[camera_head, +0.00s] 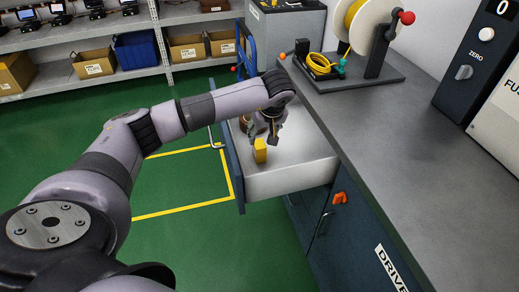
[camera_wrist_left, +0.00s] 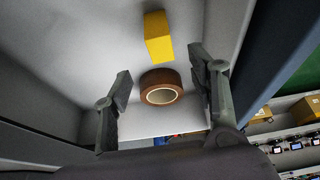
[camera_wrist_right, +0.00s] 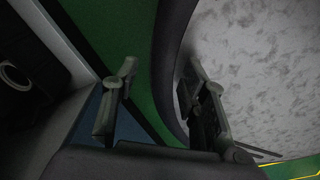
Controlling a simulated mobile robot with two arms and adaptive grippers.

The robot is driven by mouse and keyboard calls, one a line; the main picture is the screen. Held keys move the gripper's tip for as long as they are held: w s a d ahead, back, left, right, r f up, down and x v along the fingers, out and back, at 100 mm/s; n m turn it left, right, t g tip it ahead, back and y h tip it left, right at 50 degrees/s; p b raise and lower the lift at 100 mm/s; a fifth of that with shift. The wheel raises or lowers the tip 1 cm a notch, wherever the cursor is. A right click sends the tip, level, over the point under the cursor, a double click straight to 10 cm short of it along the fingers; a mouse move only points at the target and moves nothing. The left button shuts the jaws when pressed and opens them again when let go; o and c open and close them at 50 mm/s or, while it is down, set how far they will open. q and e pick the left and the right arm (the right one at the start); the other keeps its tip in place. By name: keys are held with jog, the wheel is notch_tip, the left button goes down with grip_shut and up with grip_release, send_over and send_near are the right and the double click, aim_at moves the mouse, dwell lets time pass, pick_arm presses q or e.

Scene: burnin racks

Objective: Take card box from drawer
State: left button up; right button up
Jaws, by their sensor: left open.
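The yellow card box (camera_head: 260,150) stands in the open drawer (camera_head: 290,180), near the drawer's front. In the left wrist view the card box (camera_wrist_left: 158,38) lies just beyond my fingertips. A brown tape roll (camera_wrist_left: 161,87) sits beside it, between my open fingers as seen there. In the head view the roll (camera_head: 247,125) is partly hidden behind my gripper. My left gripper (camera_head: 263,130) is open and empty, above the drawer and close to the box, not closed on it. My right gripper (camera_wrist_right: 162,67) is open and empty, and shows only in its own wrist view.
The grey workbench (camera_head: 410,120) runs along the right, with a cable reel (camera_head: 368,25) and a coiled yellow cable (camera_head: 319,64) on it. An orange handle (camera_head: 339,198) sticks out from the cabinet below. Shelves with bins (camera_head: 137,50) stand behind. The green floor at left is clear.

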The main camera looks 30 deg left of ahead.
aim_at(260, 145)
pick_arm(q)
jog(key=x, duration=0.4)
jog(key=shift+x, duration=1.2)
jog(key=shift+w+f, duration=0.1)
jog(key=shift+f, duration=0.25)
jog(key=x, duration=0.3)
jog(key=shift+f+p, duration=0.4)
jog(key=shift+a+f, duration=0.15)
jog(key=shift+f, duration=0.25)
jog(key=c, duration=1.3)
pick_arm(e)
jog(key=shift+w+d+r, duration=0.15)
jog(key=shift+w+r, duration=0.05)
jog(key=shift+r, duration=0.25)
pick_arm(q)
jog(key=shift+o, duration=0.2)
jog(key=shift+r, duration=0.1)
